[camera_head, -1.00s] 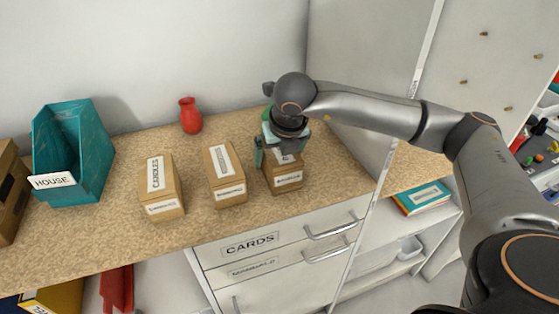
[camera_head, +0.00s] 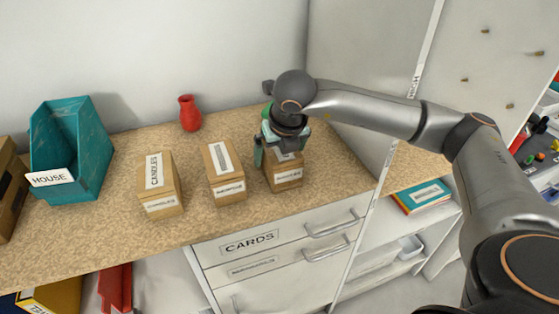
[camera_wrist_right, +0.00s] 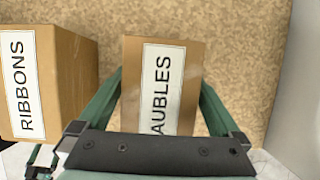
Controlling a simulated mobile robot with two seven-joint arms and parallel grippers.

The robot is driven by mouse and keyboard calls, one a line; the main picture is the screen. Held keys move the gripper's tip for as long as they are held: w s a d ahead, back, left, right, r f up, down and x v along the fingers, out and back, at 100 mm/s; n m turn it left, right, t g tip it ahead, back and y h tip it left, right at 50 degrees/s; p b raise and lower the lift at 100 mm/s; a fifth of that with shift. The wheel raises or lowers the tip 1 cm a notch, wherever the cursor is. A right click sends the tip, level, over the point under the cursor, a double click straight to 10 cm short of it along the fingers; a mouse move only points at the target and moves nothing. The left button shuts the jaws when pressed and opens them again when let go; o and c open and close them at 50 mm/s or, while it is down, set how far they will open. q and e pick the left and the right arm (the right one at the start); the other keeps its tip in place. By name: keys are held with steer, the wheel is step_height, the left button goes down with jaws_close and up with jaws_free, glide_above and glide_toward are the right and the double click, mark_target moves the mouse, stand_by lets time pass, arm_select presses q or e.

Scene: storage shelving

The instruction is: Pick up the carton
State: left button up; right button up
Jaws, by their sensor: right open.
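Three brown cartons stand in a row on the speckled counter. The right one (camera_head: 284,178) is under my right gripper (camera_head: 276,152). In the right wrist view this carton (camera_wrist_right: 190,70) shows a white label ending in "AUBLES" and lies between the open fingers of my right gripper (camera_wrist_right: 160,105). I cannot tell whether the fingers touch its sides. The middle carton (camera_head: 225,186) is just to its left, and its label reads "RIBBONS" in the right wrist view (camera_wrist_right: 50,85). The left carton (camera_head: 160,190) is labelled "CANDLES". My left gripper is not in view.
A teal "HOUSE" file holder (camera_head: 85,150) and a brown box (camera_head: 10,195) stand at the left of the counter (camera_head: 120,225). A red vase (camera_head: 190,113) stands at the back. A grey side panel (camera_head: 355,75) rises right of the cartons. Drawers (camera_head: 275,250) are below.

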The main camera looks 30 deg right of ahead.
steer(key=shift+c, duration=0.2)
steer(key=c, duration=1.2)
steer(key=shift+r+p, duration=0.5)
steer(key=shift+p, duration=0.2)
step_height(320, 180, up, 3)
steer(key=shift+b, duration=0.6)
steer(key=s+r, duration=0.2)
steer(key=r, duration=0.1)
steer(key=s+r, duration=0.3)
steer(key=shift+s+a, duration=0.15)
steer(key=shift+s, duration=0.1)
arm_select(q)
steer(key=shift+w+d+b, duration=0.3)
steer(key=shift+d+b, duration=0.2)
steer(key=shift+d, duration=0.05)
arm_select(e)
steer(key=s+r, duration=0.1)
steer(key=s, duration=0.1)
steer(key=s+r, duration=0.1)
steer(key=s, duration=0.2)
steer(key=s+r, duration=0.1)
steer(key=s, duration=0.2)
steer(key=shift+s+a+r, duration=0.25)
steer(key=shift+a, duration=0.05)
